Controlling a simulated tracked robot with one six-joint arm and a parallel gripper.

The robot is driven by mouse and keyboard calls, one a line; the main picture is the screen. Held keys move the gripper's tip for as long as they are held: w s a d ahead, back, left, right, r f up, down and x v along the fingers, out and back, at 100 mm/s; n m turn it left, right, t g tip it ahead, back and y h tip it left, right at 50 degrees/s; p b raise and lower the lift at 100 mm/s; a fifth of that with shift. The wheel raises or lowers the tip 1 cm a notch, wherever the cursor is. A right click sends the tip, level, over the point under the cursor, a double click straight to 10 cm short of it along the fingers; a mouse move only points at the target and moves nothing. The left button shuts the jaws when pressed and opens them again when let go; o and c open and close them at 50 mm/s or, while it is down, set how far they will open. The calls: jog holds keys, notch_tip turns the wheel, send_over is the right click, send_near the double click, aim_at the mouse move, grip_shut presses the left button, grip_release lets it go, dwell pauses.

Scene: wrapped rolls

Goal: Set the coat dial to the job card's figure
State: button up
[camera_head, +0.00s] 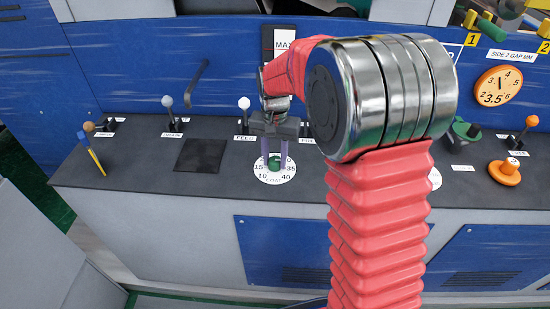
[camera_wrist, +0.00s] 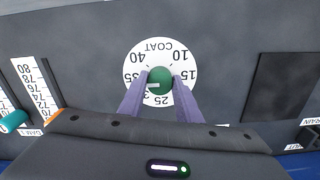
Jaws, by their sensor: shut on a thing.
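The coat dial is a white disc (camera_head: 274,178) marked COAT on the dark console, with figures around its rim. It also shows in the wrist view (camera_wrist: 160,50). My gripper (camera_head: 274,160) reaches down over it, and its two purple fingers are shut on the green knob (camera_wrist: 159,78) at the disc's middle. The white mark on the knob points left in the wrist view, close to the 35. A finger partly hides the figure beside it, so I cannot tell the exact setting. I cannot make out a job card in either view.
White-knobbed levers (camera_head: 244,103) and a dark square plate (camera_head: 200,154) are left of the dial. A scale (camera_wrist: 35,85) lies beside it in the wrist view. An orange knob (camera_head: 506,170) and a round orange gauge (camera_head: 498,86) are at the right. My arm hides the console's middle.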

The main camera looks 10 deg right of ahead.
aim_at(274, 160)
jog(key=o, duration=1.1)
jog(key=shift+c, duration=0.2)
notch_tip(274, 160, up, 14)
jog(key=shift+f, duration=0.15)
jog(key=s+n+t, duration=0.5)
jog(key=s, duration=2.1)
jog(key=shift+n+t, duration=0.3)
jog(key=shift+n, duration=0.1)
